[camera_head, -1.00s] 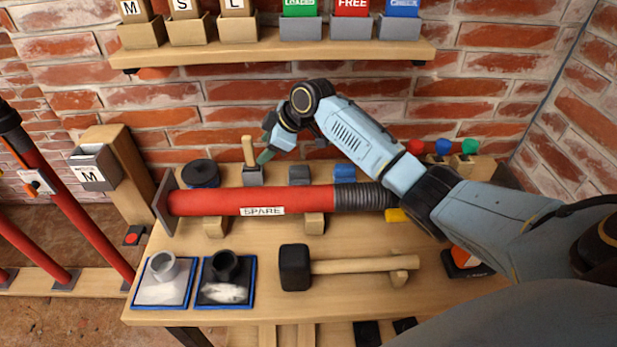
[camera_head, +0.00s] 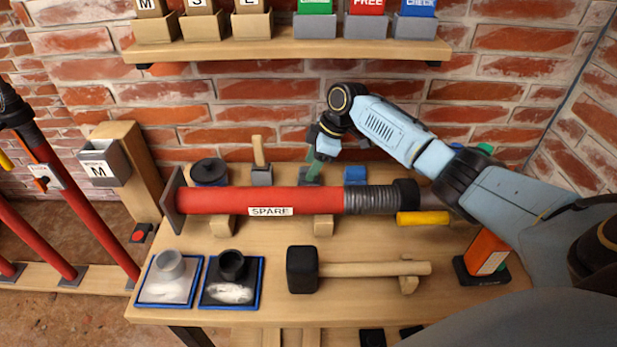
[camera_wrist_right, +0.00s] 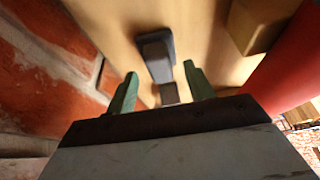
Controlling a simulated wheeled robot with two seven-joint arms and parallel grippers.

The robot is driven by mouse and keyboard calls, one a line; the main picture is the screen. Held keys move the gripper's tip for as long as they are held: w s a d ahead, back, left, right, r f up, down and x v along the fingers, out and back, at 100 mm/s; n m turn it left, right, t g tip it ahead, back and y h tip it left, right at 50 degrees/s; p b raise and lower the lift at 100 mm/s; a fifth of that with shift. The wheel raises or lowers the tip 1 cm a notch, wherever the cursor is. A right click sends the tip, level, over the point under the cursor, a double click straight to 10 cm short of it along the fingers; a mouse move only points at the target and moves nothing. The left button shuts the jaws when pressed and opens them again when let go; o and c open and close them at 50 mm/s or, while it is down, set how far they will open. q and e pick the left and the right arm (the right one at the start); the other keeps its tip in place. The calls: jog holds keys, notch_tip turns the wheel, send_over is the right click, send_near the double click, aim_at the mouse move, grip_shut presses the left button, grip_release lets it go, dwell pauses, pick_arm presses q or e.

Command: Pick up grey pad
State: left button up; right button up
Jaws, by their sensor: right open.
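The grey pad (camera_head: 308,179) lies on the bench behind the red SPARE tube, between a wooden-handled tool and a blue pad (camera_head: 355,175). My right gripper (camera_head: 313,163) hangs over it, green fingers pointing down and partly hiding it. In the right wrist view the open fingers (camera_wrist_right: 162,87) have a dark grey block (camera_wrist_right: 155,58), apparently the pad, ahead of and between their tips. Nothing is held. Whether the fingers straddle the pad is unclear. My left gripper is not in view.
The red SPARE tube (camera_head: 265,201) lies close in front of the pad. The wooden-handled tool (camera_head: 260,165) stands to the left, beside a black round piece (camera_head: 209,171). A brick wall is behind, with a shelf (camera_head: 285,72) above. A mallet (camera_head: 365,268) lies in front.

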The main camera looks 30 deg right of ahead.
jog(key=shift+a+f, duration=0.2)
jog(key=shift+f, duration=0.3)
jog(key=c, duration=1.1)
jog(key=shift+r, duration=0.1)
